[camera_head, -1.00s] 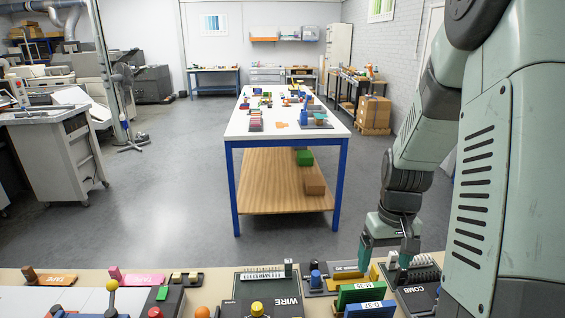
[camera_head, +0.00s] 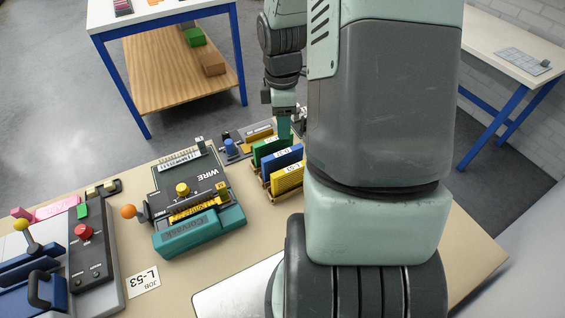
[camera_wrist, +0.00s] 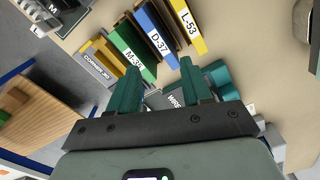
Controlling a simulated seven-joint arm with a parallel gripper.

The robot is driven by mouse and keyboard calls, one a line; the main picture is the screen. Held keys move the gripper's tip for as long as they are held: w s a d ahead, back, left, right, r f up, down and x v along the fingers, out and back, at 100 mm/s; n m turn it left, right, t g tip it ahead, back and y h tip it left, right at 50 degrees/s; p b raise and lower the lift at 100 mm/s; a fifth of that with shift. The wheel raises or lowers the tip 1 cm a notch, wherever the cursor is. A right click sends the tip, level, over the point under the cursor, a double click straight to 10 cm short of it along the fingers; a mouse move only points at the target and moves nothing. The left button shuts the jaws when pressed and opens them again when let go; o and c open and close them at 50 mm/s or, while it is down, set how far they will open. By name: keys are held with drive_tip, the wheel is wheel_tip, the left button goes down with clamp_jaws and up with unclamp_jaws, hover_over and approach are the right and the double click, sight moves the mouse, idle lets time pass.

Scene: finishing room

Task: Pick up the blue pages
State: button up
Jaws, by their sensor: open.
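The blue pages (camera_head: 284,159), a blue block labelled D-37, stand in a wooden rack between a green block (camera_head: 268,148) and a yellow block (camera_head: 288,178). In the wrist view the blue block (camera_wrist: 157,36) lies ahead of my gripper (camera_wrist: 162,72), between the green block (camera_wrist: 132,50) and the yellow L-53 block (camera_wrist: 186,28). My gripper is open and empty, its two teal fingers apart and short of the blocks. In the head view only part of my gripper (camera_head: 285,126) shows behind the green block; my arm hides the rest.
The WIRE machine (camera_head: 190,195) with a teal front stands left of the rack. A corner-rounding device (camera_wrist: 103,58) sits beside the green block. A red-button console (camera_head: 88,240) and a JOB L-53 card (camera_head: 142,282) are further left. Bare tabletop (camera_head: 240,255) lies in front of the rack.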

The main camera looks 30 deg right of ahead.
drive_tip(key=f+n, duration=0.1)
drive_tip(key=n, duration=0.3)
hover_over(283, 152)
drive_tip(key=shift+n, duration=0.3)
drive_tip(key=f, duration=0.5)
drive_tip(key=shift+a, duration=0.2)
drive_tip(key=shift+d+f, duration=0.15)
drive_tip(key=shift+f, duration=2.9)
clamp_jaws()
